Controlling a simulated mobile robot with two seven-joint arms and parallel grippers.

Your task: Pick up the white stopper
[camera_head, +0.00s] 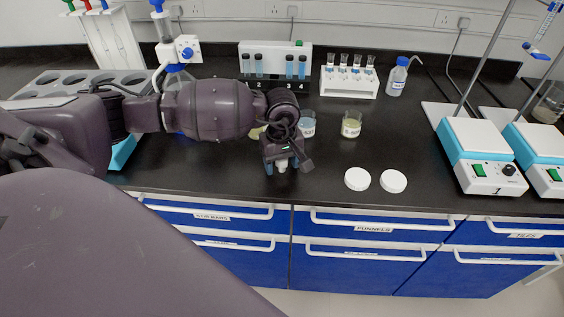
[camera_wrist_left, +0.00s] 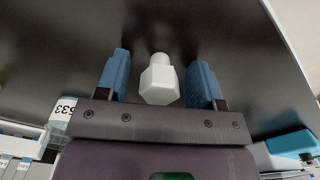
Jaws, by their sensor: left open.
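The white stopper (camera_wrist_left: 159,82) stands between the two blue fingers of my left gripper (camera_wrist_left: 160,80) in the left wrist view, with a dark gap on each side of it. The gripper is open and not closed on it. In the head view my left gripper (camera_head: 288,166) points down over the black bench near its front edge, and a small part of the white stopper (camera_head: 282,163) shows between the fingers. The rest of it is hidden by the gripper. My right gripper is not in view.
Two beakers, one with blue liquid (camera_head: 307,124) and one with yellowish liquid (camera_head: 351,124), stand just behind the gripper. Two white round lids (camera_head: 375,180) lie to its right. Tube racks (camera_head: 349,82) are at the back, and a hotplate stirrer (camera_head: 480,155) stands at the right.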

